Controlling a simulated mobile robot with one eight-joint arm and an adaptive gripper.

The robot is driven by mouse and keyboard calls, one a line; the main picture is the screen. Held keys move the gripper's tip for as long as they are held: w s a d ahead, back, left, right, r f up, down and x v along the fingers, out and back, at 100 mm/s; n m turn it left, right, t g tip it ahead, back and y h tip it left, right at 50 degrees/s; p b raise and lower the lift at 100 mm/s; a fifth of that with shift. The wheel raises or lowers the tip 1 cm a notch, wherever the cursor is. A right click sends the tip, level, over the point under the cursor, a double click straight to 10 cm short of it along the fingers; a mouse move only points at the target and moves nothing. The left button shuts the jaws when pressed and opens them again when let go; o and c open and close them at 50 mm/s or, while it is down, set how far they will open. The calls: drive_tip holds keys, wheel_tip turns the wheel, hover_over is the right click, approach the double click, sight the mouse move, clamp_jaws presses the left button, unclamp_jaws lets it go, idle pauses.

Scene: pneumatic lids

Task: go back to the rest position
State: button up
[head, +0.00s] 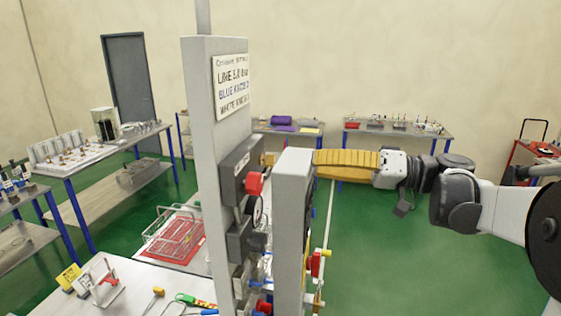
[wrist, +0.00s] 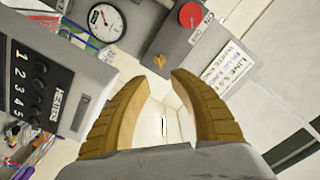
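My gripper (head: 345,164) reaches in from the right in the head view, its yellow ribbed fingers pointing left at the control post. The near grey post hides the fingertips there. In the wrist view the two fingers (wrist: 158,77) stand apart with nothing between them. A small orange knob (wrist: 159,61) on a grey box shows just beyond the tips; I cannot tell how far it is from them. A red round knob (wrist: 190,14) sits on the same box, and it also shows in the head view (head: 254,184).
The tall grey post (head: 200,150) carries a sign (head: 231,85). The nearer grey post (head: 292,240) stands close to my fingers. A heaters panel (wrist: 35,85) and a gauge (wrist: 105,20) lie left in the wrist view. Green floor (head: 385,245) is clear below my arm.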

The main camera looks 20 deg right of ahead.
drive_tip(key=shift+v, duration=0.85)
drive_tip(key=s+a+f+m+g+h+b, duration=0.15)
drive_tip(key=a+f+b, duration=0.3)
drive_tip(key=f, duration=0.55)
drive_tip(key=s+a+f+g+h+b, duration=0.1)
drive_tip(key=s+a+f+h+b, duration=0.2)
drive_tip(key=f+b, duration=0.5)
drive_tip(key=s+a+f+m+g+h+b, duration=0.1)
drive_tip(key=a+f+g+h+b, duration=0.15)
drive_tip(key=a+f, duration=0.65)
drive_tip(key=s+d+f+h+b, duration=0.2)
drive_tip(key=f+b, duration=0.2)
drive_tip(key=f, duration=0.4)
drive_tip(key=s+d+f+t+h+b, duration=0.1)
drive_tip(key=s+d+f+h+b, duration=0.1)
drive_tip(key=f+b, duration=0.3)
drive_tip(key=s+d+f+t+h+b, duration=0.1)
drive_tip(key=s+d+f+h+b, duration=0.1)
drive_tip(key=f, duration=1)
drive_tip(key=s+h+b, duration=0.1)
drive_tip(key=h+b, duration=0.1)
drive_tip(key=b, duration=0.1)
drive_tip(key=shift+d+f+n, duration=0.15)
drive_tip(key=shift+n, duration=0.1)
